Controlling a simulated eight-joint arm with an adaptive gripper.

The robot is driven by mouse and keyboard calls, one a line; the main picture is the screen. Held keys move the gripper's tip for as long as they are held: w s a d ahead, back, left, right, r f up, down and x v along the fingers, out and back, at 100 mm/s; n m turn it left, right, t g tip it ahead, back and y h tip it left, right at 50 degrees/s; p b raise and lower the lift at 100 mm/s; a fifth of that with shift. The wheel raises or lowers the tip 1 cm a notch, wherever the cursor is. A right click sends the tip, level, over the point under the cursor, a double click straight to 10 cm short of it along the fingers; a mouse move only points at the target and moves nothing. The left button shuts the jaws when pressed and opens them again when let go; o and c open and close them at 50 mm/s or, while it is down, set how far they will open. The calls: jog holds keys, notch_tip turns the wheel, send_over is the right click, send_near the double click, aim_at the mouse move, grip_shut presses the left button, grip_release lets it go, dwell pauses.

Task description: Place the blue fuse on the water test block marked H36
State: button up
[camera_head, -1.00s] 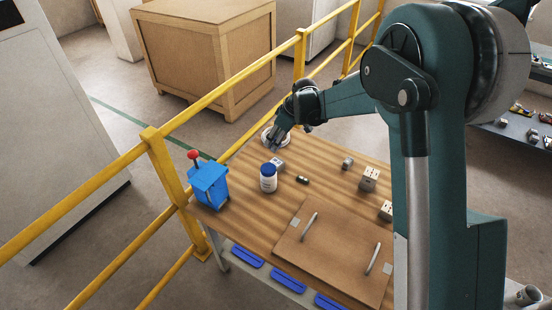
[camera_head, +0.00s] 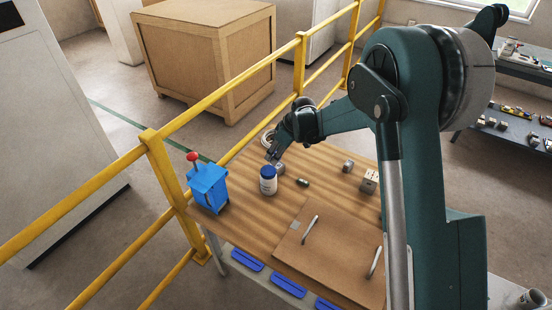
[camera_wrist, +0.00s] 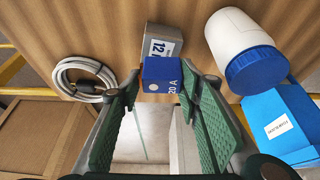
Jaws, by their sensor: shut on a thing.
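My gripper (camera_wrist: 160,85) is shut on the blue fuse (camera_wrist: 160,70), a small blue block marked "20 A", shown between the green finger pads in the wrist view. Just beyond the fuse is a grey block (camera_wrist: 173,35) with a white label starting "12"; the rest of the label is hidden. I cannot tell whether the fuse touches it. In the head view my gripper (camera_head: 272,156) is low over the table, beside this grey block (camera_head: 280,168). Other grey blocks stand to the right, one pale with dark holes (camera_head: 370,181) and one smaller (camera_head: 348,166). I can read no H36 marking.
A white bottle with blue cap (camera_head: 268,182) stands close to my gripper. A blue box with a red-knobbed lever (camera_head: 208,186) is left. A coiled cable (camera_wrist: 83,78) lies nearby. A small dark cylinder (camera_head: 303,182) and a handled brown board (camera_head: 325,250) are on the table. Yellow rails (camera_head: 160,175) border it.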

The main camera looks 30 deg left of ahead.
jog(key=shift+f, duration=1.05)
jog(key=shift+f, duration=0.15)
jog(key=o, duration=0.9)
jog(key=shift+r, duration=0.2)
jog(key=p+v, duration=0.2)
jog(key=v, duration=1)
